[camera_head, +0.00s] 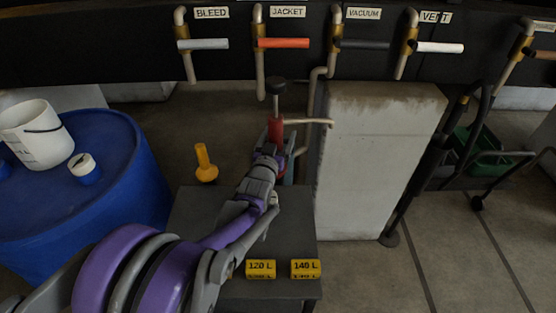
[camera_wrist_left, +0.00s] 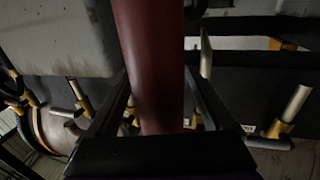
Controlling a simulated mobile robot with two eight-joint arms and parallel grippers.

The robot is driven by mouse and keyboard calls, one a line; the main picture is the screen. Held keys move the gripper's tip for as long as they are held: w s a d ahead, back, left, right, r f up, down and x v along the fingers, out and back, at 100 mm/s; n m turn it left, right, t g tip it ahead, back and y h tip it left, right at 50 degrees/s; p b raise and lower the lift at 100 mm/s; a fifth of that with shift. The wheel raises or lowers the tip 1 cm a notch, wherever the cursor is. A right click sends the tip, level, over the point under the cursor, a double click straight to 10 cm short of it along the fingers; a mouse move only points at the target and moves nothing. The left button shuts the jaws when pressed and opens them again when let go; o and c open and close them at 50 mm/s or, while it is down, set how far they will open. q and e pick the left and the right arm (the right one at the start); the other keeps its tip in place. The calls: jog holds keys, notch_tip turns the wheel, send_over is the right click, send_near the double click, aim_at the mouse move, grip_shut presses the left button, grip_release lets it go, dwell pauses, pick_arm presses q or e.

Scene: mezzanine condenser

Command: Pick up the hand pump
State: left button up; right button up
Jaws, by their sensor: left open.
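The hand pump (camera_head: 275,131) has a red cylinder, a thin rod and a dark round knob on top. It stands upright at the far end of the dark bench, and a pale spout sticks out to its right. My left gripper (camera_head: 273,150) is open at the red cylinder. In the left wrist view the red cylinder (camera_wrist_left: 150,55) runs between the two fingers (camera_wrist_left: 160,95); I cannot tell whether they touch it. My arm hides the lower part of the pump in the head view. My right gripper is not in view.
A dark bench (camera_head: 195,215) carries yellow 120 L and 140 L blocks (camera_head: 261,269). A yellow funnel-like item (camera_head: 205,163) is left of the pump. A blue drum (camera_head: 120,205) bears a white bucket (camera_head: 35,135). Labelled valves line the panel above; a concrete pillar (camera_head: 375,160) stands right.

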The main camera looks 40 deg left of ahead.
pick_arm(q)
jog(key=shift+c, duration=0.3)
grip_shut()
jog(key=shift+r, duration=0.1)
dwell(0.4)
notch_tip(320, 180, up, 28)
jog(key=p, duration=0.8)
jog(key=shift+p, duration=0.35)
jog(key=shift+d, duration=0.1)
